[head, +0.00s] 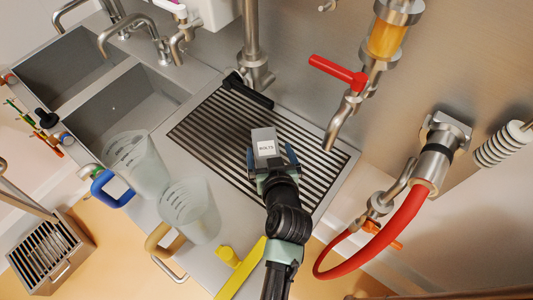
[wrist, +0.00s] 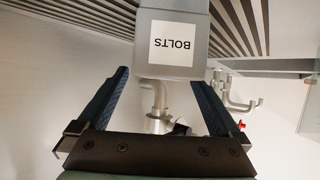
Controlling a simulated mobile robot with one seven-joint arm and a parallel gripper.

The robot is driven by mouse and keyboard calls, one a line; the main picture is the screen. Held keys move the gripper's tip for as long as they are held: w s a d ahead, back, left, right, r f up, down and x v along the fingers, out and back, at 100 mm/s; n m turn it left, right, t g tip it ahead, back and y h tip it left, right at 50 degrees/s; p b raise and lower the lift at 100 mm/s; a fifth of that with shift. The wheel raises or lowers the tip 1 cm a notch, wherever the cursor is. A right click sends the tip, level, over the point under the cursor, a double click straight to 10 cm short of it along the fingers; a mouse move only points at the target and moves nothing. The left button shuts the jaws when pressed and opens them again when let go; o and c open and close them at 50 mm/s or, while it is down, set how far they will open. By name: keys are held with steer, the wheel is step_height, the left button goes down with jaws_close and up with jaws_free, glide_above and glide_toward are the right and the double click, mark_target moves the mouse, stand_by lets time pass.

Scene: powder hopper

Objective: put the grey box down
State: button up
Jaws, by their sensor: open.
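The grey box (head: 263,135) has a white label reading BOLTS and is over the slatted drain grate (head: 200,128), apparently standing on it. In the wrist view the box (wrist: 172,18) fills the top middle, with its label upside down. My gripper (head: 271,157) is at the near side of the box with its jaws apart. In the wrist view the two dark fingers of my gripper (wrist: 160,78) end at the lower edge of the box, one towards each side. I cannot tell whether either finger touches it. The underside of the box is hidden.
A black-handled tap (head: 248,90) stands behind the box, and a red-handled valve (head: 340,75) is at its right. Two clear jugs (head: 138,165) (head: 190,210) stand left on the steel counter. A red hose (head: 400,215) curves at the right. Bare grate lies around the box.

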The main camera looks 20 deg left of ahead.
mark_target(265, 142)
steer(key=shift+a+p+x, duration=0.2)
steer(key=shift+p+x, duration=0.45)
steer(key=shift+x, duration=2.1)
steer(key=shift+r, duration=0.1)
steer(key=shift+s, duration=0.1)
steer(key=c, duration=1.4)
jaws_close()
steer(key=shift+r, duration=0.1)
